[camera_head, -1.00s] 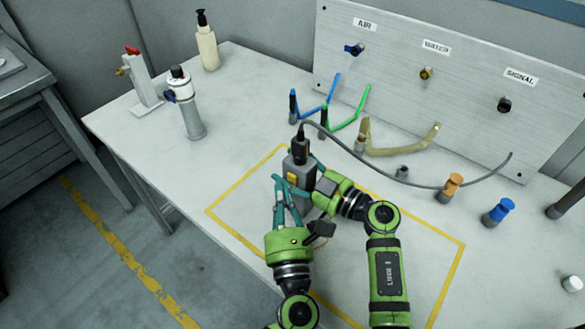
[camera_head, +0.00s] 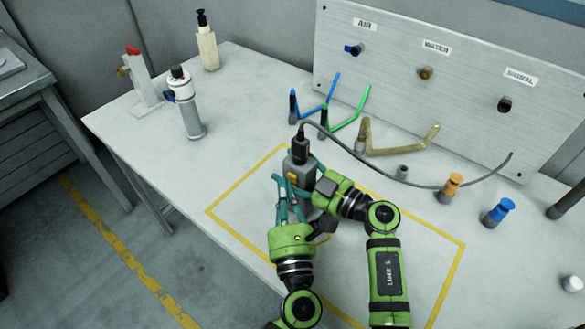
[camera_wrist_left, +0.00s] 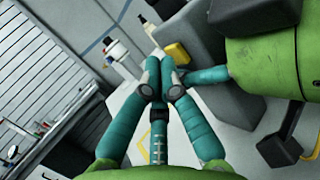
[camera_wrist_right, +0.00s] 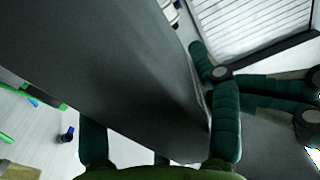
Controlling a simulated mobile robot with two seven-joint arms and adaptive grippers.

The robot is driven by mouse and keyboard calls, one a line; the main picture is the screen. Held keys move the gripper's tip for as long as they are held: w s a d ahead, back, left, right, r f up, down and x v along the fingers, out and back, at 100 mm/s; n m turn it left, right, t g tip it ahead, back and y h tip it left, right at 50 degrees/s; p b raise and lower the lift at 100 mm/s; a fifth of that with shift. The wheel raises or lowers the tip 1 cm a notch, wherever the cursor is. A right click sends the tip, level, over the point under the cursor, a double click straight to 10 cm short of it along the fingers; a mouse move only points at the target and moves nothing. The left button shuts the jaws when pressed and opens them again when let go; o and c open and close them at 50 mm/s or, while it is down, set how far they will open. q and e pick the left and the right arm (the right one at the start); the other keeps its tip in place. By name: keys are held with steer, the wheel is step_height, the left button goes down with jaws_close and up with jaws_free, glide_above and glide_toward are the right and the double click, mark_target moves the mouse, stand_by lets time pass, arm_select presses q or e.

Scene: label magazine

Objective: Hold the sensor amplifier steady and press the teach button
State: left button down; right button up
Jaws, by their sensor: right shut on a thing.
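The sensor amplifier (camera_head: 300,162) is a grey upright box on the table inside the yellow outline, with a black plug and cable on top. Its yellow teach button (camera_head: 292,178) faces my left gripper and also shows in the left wrist view (camera_wrist_left: 177,53). My right gripper (camera_head: 317,172) is shut on the amplifier from the right; in the right wrist view the grey body (camera_wrist_right: 130,70) stands between its fingers. My left gripper (camera_head: 281,182) has its fingertips together and empty, just in front of and below the button. I cannot tell whether they touch the box.
A grey cable (camera_head: 365,160) runs from the amplifier to the panel (camera_head: 460,85). Blue, green and beige hoses (camera_head: 400,149) lie behind it. Orange (camera_head: 452,186) and blue (camera_head: 498,211) capped fittings stand right. A white-topped cylinder (camera_head: 187,105) and a bottle (camera_head: 207,45) stand left.

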arm_select(q)
steer(key=shift+w+d, duration=0.2)
steer(key=shift+w, duration=0.1)
stand_by(0.4)
steer(key=shift+s+a, duration=0.1)
steer(key=shift+s+a+r, duration=0.1)
steer(key=shift+s+a, duration=0.25)
steer(key=shift+s, duration=0.2)
steer(key=s+a, duration=0.3)
steer(key=s, duration=0.2)
steer(key=shift+a, duration=0.25)
stand_by(0.3)
arm_select(e)
steer(key=o, duration=1.5)
